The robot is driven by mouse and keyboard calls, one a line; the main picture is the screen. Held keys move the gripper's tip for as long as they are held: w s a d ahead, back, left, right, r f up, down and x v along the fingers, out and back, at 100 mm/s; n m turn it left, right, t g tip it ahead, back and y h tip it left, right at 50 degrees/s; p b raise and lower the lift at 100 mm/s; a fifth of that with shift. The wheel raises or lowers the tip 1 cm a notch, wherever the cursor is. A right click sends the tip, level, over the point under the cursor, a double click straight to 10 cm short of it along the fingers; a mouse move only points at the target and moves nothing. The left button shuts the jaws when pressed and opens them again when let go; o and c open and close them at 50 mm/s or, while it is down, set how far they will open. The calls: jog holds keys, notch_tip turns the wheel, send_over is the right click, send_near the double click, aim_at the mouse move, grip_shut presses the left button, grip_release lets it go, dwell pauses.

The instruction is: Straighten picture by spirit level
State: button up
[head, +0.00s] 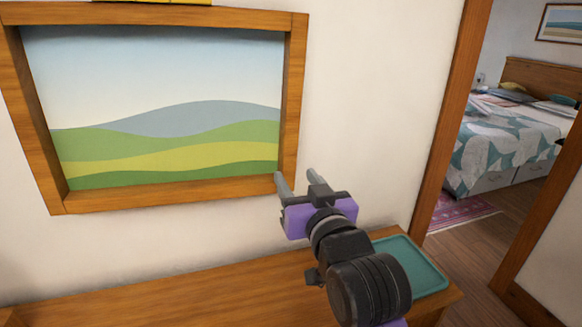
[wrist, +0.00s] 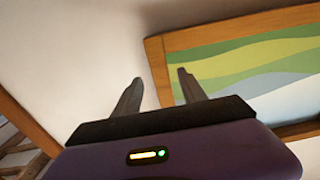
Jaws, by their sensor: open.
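The picture, a green and yellow hill landscape in a wooden frame (head: 298,95), hangs on the white wall at the left of the head view. Its lower edge climbs to the right there; how much is real tilt I cannot tell. A yellow thing (head: 150,1), likely the spirit level, lies along its top edge, mostly cut off. My gripper (head: 298,178) is open and empty by the lower right corner. In the wrist view the frame (wrist: 158,68) appears turned over; one finger of my gripper (wrist: 160,77) overlaps it, the other shows against bare wall. Contact is unclear.
A wooden dresser top (head: 200,290) runs below the picture, with a teal tray (head: 437,273) at its right end, partly behind my arm. A wooden door frame (head: 452,110) stands at the right, opening onto a room with a bed (head: 505,140).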

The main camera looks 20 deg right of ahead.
aim_at(290, 168)
jog(key=shift+w+d+p, duration=0.1)
jog(key=shift+w+p, duration=0.3)
jog(key=shift+w, duration=1.75)
jog(key=shift+c, duration=0.2)
grip_shut()
